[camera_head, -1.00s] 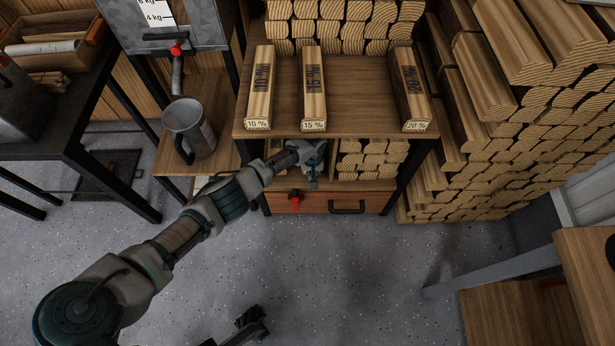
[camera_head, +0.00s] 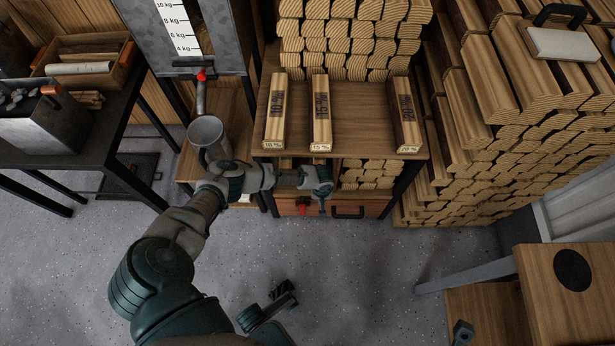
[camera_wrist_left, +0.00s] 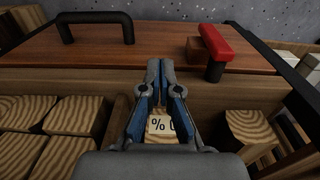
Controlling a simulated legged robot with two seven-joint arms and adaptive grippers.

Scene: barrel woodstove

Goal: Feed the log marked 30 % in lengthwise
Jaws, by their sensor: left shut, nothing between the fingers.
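My left gripper (camera_head: 322,190) is shut and empty at the front of the lower shelf, under the three labelled logs. In the left wrist view its closed fingers (camera_wrist_left: 160,70) point towards the drawer front. A log end with a white label (camera_wrist_left: 158,127) shows behind and between the fingers. The label is upside down and partly covered; only "% 0" can be read, so its first digit is hidden. On the shelf above lie the 10 % log (camera_head: 274,112), the 15 % log (camera_head: 320,112) and the 20 % log (camera_head: 406,115).
A drawer (camera_head: 372,207) with a black handle and red latch sits below the lower shelf. Plain split logs (camera_head: 368,172) fill its right part. A large log stack (camera_head: 500,130) stands right. A metal jug (camera_head: 207,135) is left of the shelf. The floor in front is clear.

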